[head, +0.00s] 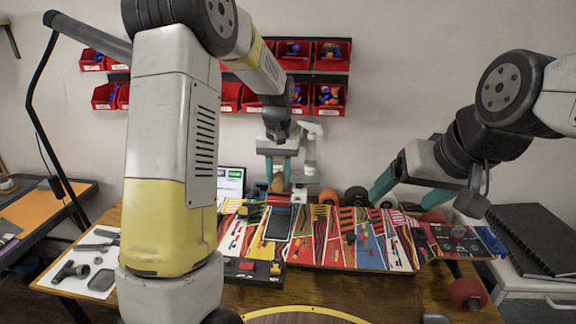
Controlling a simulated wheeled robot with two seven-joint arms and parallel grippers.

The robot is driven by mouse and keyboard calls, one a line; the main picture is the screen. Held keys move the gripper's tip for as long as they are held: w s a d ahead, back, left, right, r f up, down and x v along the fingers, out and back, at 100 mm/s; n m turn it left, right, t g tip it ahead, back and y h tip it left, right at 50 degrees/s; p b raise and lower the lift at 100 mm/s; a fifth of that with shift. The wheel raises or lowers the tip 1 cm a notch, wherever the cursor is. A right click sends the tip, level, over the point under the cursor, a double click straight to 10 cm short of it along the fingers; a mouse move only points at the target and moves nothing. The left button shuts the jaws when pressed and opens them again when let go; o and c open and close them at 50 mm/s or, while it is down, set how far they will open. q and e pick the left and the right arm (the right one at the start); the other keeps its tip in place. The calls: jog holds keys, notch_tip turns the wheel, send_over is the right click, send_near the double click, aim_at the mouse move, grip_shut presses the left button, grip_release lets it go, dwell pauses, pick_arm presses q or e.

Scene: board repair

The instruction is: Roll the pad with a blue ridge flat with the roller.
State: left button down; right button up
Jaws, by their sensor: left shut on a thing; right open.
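A long, colourful striped board (330,252) lies across the wooden table with several small dark, red and orange pieces on it. The pad with a blue ridge is too small to single out among them. My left gripper (278,180) is above the board's back edge, its teal fingers pointing down and shut on a small orange-brown object, probably the roller's handle; the rest of it is hard to make out. My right gripper (408,192) is open and empty above the board's right part, its teal fingers wide apart.
A white spray bottle (310,148) and dark wheels (356,196) stand behind the board. A dark tray (262,283) is at its front edge. A red wheel (467,293) is at front right. A white mat (92,258) holds tools at left. Red bins (330,98) hang on the wall.

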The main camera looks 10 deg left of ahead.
pick_arm(q)
jog(key=shift+w+f, duration=0.15)
jog(key=shift+f, duration=2.7)
jog(key=shift+f, duration=0.6)
jog(key=shift+s, duration=3.25)
jog(key=shift+w+f, duration=0.1)
jog(key=shift+w, duration=3.15)
